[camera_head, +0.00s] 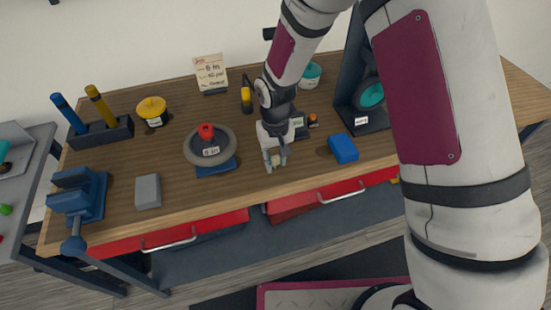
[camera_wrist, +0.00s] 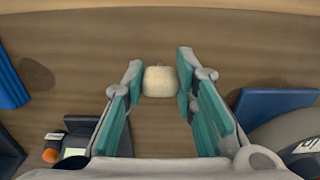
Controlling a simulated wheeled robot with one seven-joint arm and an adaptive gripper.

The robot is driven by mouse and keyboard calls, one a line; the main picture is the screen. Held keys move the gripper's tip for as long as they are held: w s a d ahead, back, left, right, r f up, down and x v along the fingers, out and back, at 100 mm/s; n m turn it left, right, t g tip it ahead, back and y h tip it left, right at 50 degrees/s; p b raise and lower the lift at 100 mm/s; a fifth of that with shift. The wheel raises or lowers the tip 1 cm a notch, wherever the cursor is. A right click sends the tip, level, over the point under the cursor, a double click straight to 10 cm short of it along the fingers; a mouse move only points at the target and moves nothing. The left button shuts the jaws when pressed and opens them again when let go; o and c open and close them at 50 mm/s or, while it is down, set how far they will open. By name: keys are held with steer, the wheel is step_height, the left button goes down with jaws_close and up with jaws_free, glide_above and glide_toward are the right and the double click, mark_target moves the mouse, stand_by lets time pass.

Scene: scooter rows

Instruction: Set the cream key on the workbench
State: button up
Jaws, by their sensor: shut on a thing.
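The workbench (camera_head: 115,215) is a wooden top with red drawers, seen across the head view; its bare wood fills the wrist view (camera_wrist: 160,30). My gripper (camera_head: 274,160) is over the front middle of the bench top, pointing down. The cream key (camera_wrist: 160,81) is a small cream block between the fingertips in the wrist view, and my gripper is shut on it. It shows as a small pale spot in the head view (camera_head: 276,162). I cannot tell whether the key touches the wood or hangs just above it.
A blue block (camera_head: 343,148) lies right of my gripper. A grey disc with a red knob (camera_head: 207,143) stands left, by a dark blue piece (camera_head: 215,168). A grey block (camera_head: 148,191) and blue vise (camera_head: 78,196) are farther left. Bare wood lies around my gripper.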

mark_target(276, 157)
steer(key=shift+f, duration=0.15)
steer(key=o, duration=0.9)
steer(key=shift+f, duration=0.1)
steer(key=shift+c, duration=0.2)
step_height(276, 157, up, 12)
steer(key=b, duration=0.1)
steer(key=shift+r+b, duration=0.25)
steer(key=shift+b, duration=0.1)
steer(key=s+d+r+m+t, duration=0.1)
steer(key=s+d+r+t, duration=0.1)
steer(key=s+d+r, duration=0.65)
steer(key=s+d+r+m+t, duration=0.1)
steer(key=s+d+r+t, duration=0.15)
steer(key=d+r, duration=0.6)
steer(key=s+d+r+m+t, duration=0.1)
steer(key=s+r, duration=0.3)
steer(key=s, duration=0.4)
steer(key=shift+s, duration=0.25)
